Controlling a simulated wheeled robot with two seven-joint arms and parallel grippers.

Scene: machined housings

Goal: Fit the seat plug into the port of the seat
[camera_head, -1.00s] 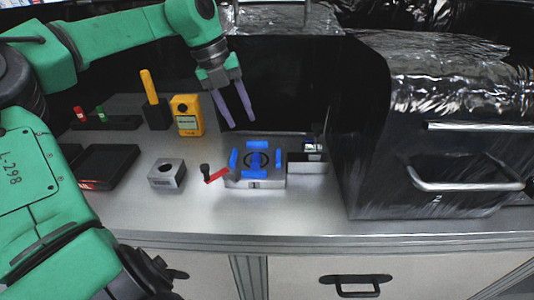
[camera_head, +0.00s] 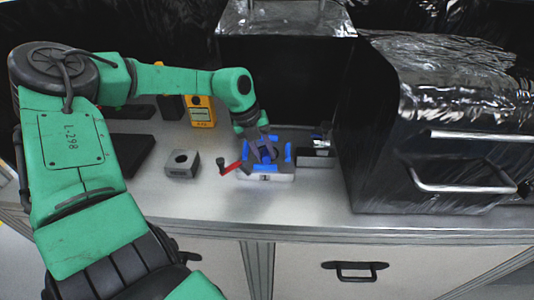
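The seat looks to be the light grey block (camera_head: 280,178) with blue pieces around a dark round port, at the middle of the bench. My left gripper (camera_head: 265,157) points down over the middle of this block, its fingers at the port and among the blue pieces. The fingers look apart with something dark blue between them. It is too small to tell whether they grip it. The fingers hide much of the port. I cannot tell for sure which piece is the seat plug. My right gripper is not in view.
A red lever with a black knob (camera_head: 221,162) sticks out at the block's left. A grey block with a hole (camera_head: 181,164) stands further left. A grey holder (camera_head: 315,160) stands close at the right, before a large black cabinet (camera_head: 430,180). A yellow meter (camera_head: 202,115) stands behind.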

